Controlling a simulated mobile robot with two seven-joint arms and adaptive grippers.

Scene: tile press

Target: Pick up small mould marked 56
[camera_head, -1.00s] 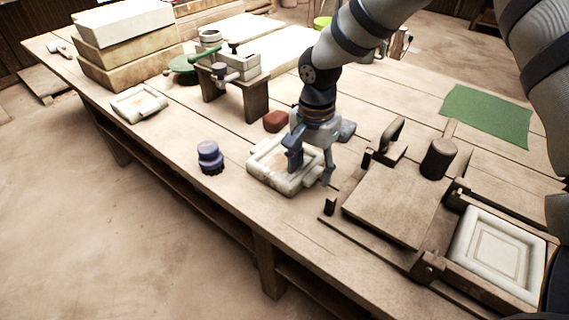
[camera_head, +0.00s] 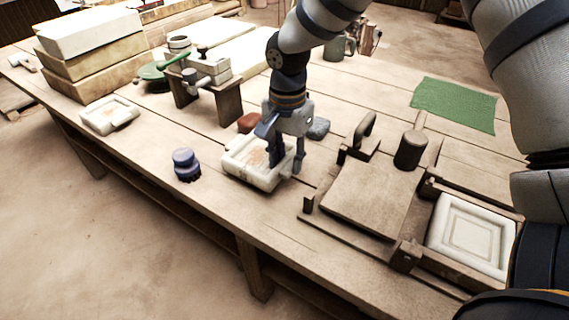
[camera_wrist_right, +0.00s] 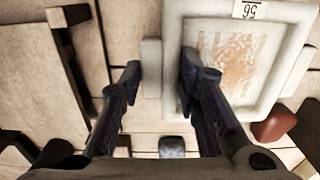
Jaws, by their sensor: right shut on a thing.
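The small mould (camera_head: 243,172) is a pale square tray with a raised rim and a stained orange-brown floor, lying on the workbench. In the right wrist view the mould (camera_wrist_right: 245,100) carries a label reading 56, upside down. My right gripper (camera_head: 287,165) points down at the mould's right side. In the wrist view the gripper (camera_wrist_right: 160,70) has one finger inside the rim and one outside, shut on that side wall and its tab. I cannot see the mould lifted clear of the bench. My left gripper is not in view.
A wooden press (camera_head: 370,200) stands right of the mould, with a white square mould (camera_head: 472,236) beside it. A blue-purple stacked object (camera_head: 186,165) is to the left and a reddish lump (camera_head: 250,122) behind. Another pale mould (camera_head: 109,115) lies farther left. The front bench edge is near.

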